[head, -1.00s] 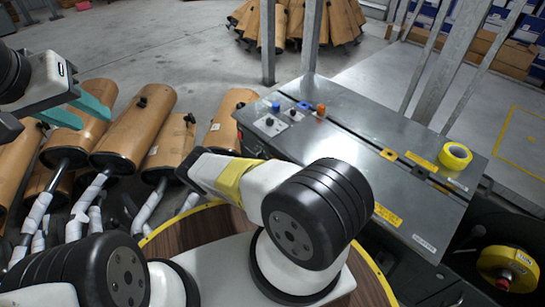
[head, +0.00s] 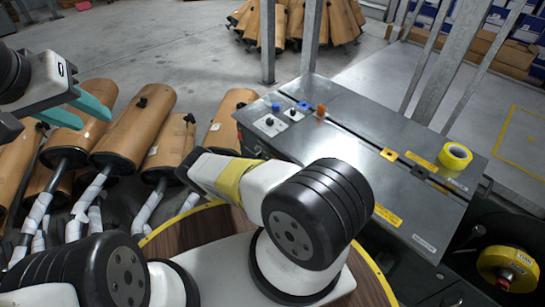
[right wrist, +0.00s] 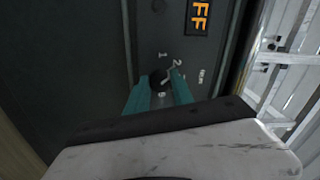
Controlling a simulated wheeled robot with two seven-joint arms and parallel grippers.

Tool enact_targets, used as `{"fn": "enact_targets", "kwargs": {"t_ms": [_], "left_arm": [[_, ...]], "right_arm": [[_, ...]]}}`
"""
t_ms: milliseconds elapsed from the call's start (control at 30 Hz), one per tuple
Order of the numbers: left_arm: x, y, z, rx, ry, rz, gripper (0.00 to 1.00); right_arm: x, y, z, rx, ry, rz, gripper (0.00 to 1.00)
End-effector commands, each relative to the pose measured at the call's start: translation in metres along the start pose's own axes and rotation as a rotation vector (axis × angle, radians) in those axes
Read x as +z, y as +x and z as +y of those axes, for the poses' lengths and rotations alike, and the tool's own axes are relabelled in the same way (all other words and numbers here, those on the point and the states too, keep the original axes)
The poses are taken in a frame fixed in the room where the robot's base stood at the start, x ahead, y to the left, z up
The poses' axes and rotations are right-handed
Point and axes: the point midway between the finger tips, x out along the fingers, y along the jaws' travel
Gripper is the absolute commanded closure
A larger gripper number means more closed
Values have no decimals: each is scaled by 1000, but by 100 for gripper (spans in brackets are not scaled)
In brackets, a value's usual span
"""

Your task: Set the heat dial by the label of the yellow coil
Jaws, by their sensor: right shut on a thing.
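The heat dial appears to be the dark round knob (right wrist: 158,80) on a dark panel in the right wrist view. My right gripper (right wrist: 161,92) has its teal fingers on either side of this knob and is shut on it. A yellow coil (head: 492,262) is at the lower right in the head view, with a small label (head: 522,259) whose print I cannot read. My left gripper (head: 82,108) is open and empty above the mufflers at the left. My right gripper is hidden in the head view.
Brown mufflers (head: 135,130) lie at the left. An orange display (right wrist: 199,15) reading "FF" is above the knob. Metal posts stand behind the machine.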

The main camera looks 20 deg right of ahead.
Motion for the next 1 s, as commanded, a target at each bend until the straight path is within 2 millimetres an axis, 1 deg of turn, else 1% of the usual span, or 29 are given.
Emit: {"fn": "enact_targets", "kwargs": {"t_ms": [200, 567, 600, 667, 700, 1000], "left_arm": [[0, 0, 0, 0, 0, 0, 64], [0, 0, 0, 0, 0, 0, 64], [0, 0, 0, 0, 0, 0, 64], [0, 0, 0, 0, 0, 0, 64], [0, 0, 0, 0, 0, 0, 64], [0, 0, 0, 0, 0, 0, 64]], "right_arm": [[2, -1, 0, 1, -31, -3, 100], [2, -1, 0, 2, -34, -4, 100], [2, -1, 0, 2, -34, -4, 70], [2, -1, 0, 2, -34, -3, 58], [2, -1, 0, 2, -34, -3, 50], [1, -1, 0, 1, -35, -1, 50]]}}
